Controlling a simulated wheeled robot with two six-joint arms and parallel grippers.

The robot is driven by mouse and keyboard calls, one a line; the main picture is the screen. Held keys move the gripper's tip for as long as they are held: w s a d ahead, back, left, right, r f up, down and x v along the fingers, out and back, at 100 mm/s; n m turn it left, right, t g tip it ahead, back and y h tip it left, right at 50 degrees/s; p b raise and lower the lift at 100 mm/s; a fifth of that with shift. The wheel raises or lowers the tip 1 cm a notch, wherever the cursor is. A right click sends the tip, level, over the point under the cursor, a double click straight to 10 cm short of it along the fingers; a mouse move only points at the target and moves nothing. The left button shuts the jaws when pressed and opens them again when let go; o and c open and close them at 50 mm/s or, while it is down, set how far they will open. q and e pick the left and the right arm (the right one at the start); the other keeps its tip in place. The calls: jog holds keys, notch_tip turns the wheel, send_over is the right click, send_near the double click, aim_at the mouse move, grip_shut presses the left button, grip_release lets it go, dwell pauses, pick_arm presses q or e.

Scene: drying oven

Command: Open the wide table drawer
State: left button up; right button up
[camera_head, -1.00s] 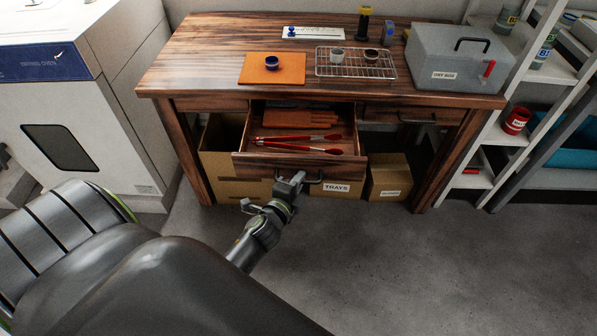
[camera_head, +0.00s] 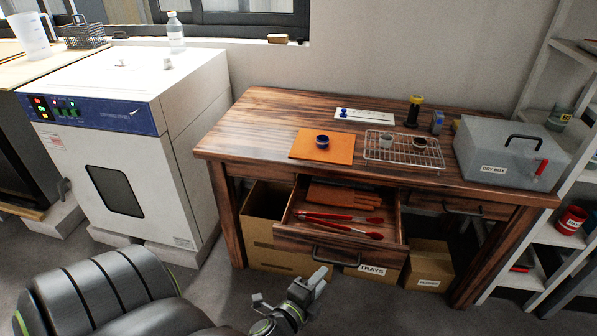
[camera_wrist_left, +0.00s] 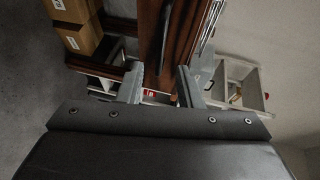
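The wide table drawer (camera_head: 340,243) stands pulled out from the wooden table (camera_head: 258,130). My left gripper (camera_head: 290,291) is in front of and below the drawer, apart from the handle. In the left wrist view its two fingers (camera_wrist_left: 160,85) are spread with nothing between them; the drawer front and table show beyond. My right gripper is not in view.
A second, closed drawer (camera_head: 447,207) is to the right. Cardboard boxes (camera_head: 429,262) stand under the table. The white drying oven (camera_head: 125,150) is to the left, a shelf rack (camera_head: 535,275) to the right. A grey dry box (camera_head: 510,150) and wire rack (camera_head: 400,158) are on top.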

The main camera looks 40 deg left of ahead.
pick_arm(q)
jog(key=v, duration=0.9)
